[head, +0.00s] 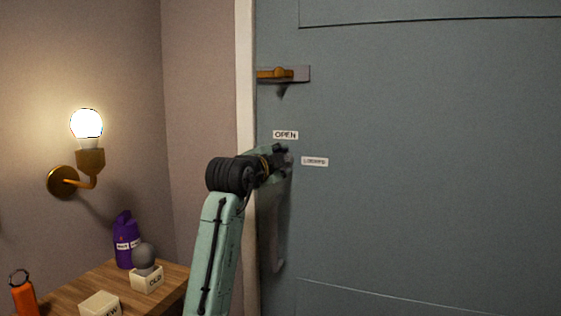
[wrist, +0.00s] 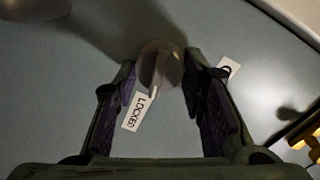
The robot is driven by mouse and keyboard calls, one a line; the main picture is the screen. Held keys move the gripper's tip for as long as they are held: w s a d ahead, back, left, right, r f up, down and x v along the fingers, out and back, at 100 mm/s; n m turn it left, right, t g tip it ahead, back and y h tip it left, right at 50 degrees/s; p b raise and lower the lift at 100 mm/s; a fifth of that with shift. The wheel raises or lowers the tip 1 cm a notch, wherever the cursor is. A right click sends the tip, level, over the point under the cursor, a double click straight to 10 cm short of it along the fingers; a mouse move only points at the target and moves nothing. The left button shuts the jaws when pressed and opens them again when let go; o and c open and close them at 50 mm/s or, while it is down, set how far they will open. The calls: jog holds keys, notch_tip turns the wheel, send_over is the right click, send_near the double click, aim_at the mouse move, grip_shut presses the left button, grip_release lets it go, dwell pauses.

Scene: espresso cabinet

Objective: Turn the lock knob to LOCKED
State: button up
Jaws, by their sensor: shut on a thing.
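The lock knob (wrist: 160,62) is a small round grey knob on the blue-grey door (head: 430,130). In the wrist view it sits between the two fingers of my gripper (wrist: 162,80), which is shut on it. A pale mark on the knob runs down toward the LOCKED label (wrist: 140,112); its exact angle is hard to tell. The OPEN label (head: 285,135) is above my gripper (head: 284,158) in the head view, and the LOCKED label (head: 315,161) is just right of it. In the head view the gripper mostly hides the knob.
A brass latch (head: 278,73) is higher on the door, near the pale frame (head: 245,80). A wooden table (head: 75,292) at lower left holds a purple bottle (head: 125,240), an orange bottle (head: 23,295) and label blocks. A lit wall lamp (head: 87,125) is at left.

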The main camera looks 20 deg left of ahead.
jog(key=shift+m, duration=1)
jog(key=o, duration=1.2)
jog(key=shift+c, duration=0.2)
jog(key=shift+s, duration=0.1)
jog(key=s, duration=1.1)
jog(key=shift+s+a+r, duration=0.15)
jog(key=shift+s+r, duration=0.25)
jog(key=shift+r, duration=0.05)
